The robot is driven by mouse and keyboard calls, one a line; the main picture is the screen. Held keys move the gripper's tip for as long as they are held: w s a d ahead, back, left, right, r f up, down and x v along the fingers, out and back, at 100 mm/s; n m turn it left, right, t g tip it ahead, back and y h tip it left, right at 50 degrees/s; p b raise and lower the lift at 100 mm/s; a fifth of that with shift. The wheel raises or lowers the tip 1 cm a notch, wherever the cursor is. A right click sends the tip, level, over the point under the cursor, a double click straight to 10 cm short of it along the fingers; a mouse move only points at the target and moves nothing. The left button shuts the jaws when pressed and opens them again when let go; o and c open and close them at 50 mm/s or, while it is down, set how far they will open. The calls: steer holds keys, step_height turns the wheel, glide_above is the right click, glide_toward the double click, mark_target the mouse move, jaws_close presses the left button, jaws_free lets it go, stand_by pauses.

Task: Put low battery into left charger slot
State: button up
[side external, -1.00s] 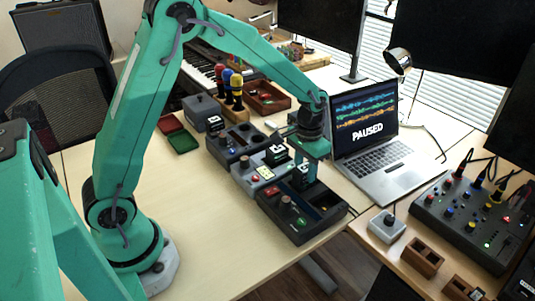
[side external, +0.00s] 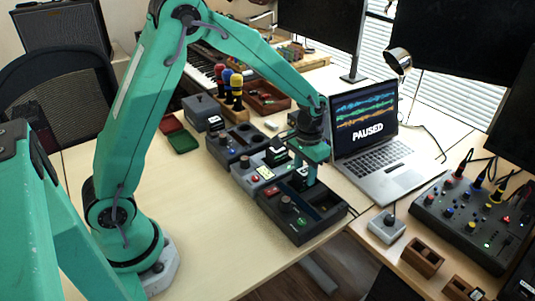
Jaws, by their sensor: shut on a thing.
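My gripper (side external: 309,182) points down over the front dark unit (side external: 306,238) on the table and is shut on a small dark block with a pale mark, which I take to be a battery (side external: 299,183). The block is low at the unit's back part; I cannot tell whether it touches or sits in a recess. A similar dark block with a white mark (side external: 277,155) stands on the grey middle unit (side external: 246,183), which has a small lit display. The fingers and the view's angle hide part of the held block. Charge labels are too small to read.
A dark unit with round holes (side external: 225,158) stands behind the grey one. A laptop (side external: 380,178) reading PAUSED is close on the right. Red and green trays (side external: 183,143) lie at left. The table front left of the units is clear.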

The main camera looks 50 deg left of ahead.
mark_target(305, 171)
steer(key=o, duration=0.9)
step_height(305, 171, up, 11)
steer(key=shift+f, duration=0.1)
stand_by(1.2)
stand_by(0.4)
